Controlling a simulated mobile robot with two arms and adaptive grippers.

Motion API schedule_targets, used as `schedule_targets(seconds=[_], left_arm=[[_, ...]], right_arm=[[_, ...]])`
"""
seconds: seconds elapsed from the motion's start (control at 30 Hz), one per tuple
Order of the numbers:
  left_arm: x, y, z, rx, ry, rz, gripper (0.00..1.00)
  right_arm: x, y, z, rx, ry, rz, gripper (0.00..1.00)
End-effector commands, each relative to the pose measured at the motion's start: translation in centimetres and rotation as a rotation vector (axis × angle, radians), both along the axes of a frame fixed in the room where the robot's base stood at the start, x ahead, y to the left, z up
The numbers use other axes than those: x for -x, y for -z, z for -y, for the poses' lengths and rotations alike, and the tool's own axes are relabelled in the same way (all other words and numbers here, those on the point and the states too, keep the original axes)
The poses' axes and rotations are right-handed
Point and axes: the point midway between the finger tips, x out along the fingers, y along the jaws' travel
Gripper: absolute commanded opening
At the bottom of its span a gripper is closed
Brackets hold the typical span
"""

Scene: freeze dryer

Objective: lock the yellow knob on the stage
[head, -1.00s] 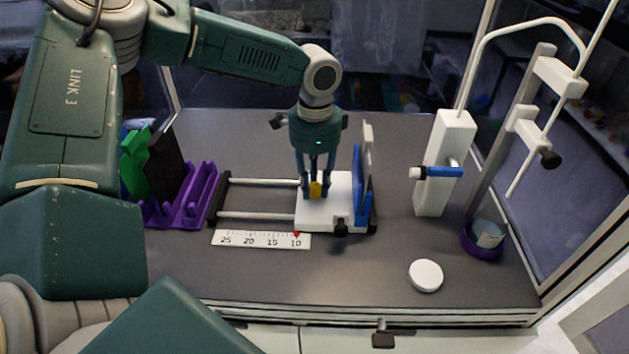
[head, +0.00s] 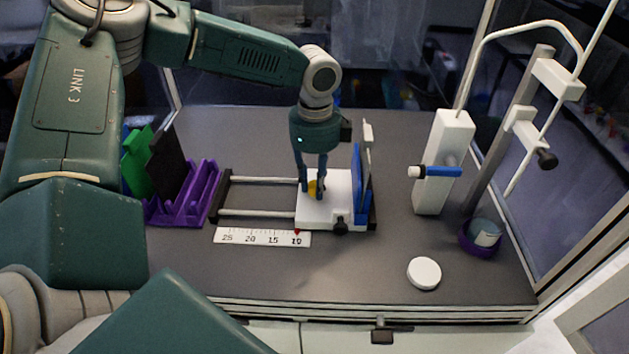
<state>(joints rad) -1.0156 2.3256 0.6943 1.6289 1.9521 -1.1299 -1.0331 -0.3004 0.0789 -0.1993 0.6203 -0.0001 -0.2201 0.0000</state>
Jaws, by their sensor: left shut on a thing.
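The yellow knob (head: 313,188) sits on the white stage (head: 327,213), near the stage's left side. My left gripper (head: 313,191) points down from above and is shut on the knob, with a finger on either side. The fingers hide part of the knob. The stage rides on two light rails (head: 258,213) and carries an upright blue plate (head: 361,190) at its right. My right gripper does not show.
A ruler (head: 262,237) lies in front of the rails. A purple rack (head: 187,203) with green and black plates stands left. A white post (head: 443,165) with a blue-handled valve, a purple-based cup (head: 481,238) and a white lid (head: 424,273) are right.

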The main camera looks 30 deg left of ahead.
Motion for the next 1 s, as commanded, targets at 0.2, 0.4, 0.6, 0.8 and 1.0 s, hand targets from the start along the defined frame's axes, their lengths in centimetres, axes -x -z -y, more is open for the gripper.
schedule_targets(seconds=[0.2,0.4,0.6,0.8,1.0], left_arm=[[-0.51,-0.49,0.21,0.004,0.031,0.016,0.00],[-0.49,-0.47,0.22,0.005,0.035,0.016,0.00],[-0.47,-0.47,0.23,0.005,0.034,0.015,0.28],[-0.26,-0.26,0.15,0.003,0.033,0.008,0.43],[-0.14,-0.33,0.09,0.002,0.032,0.005,0.43]], right_arm=[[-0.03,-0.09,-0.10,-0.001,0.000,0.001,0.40],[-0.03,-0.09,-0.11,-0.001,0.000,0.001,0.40],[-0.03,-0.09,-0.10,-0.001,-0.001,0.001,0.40],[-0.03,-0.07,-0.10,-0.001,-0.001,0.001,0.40],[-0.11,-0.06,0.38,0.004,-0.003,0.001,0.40]])
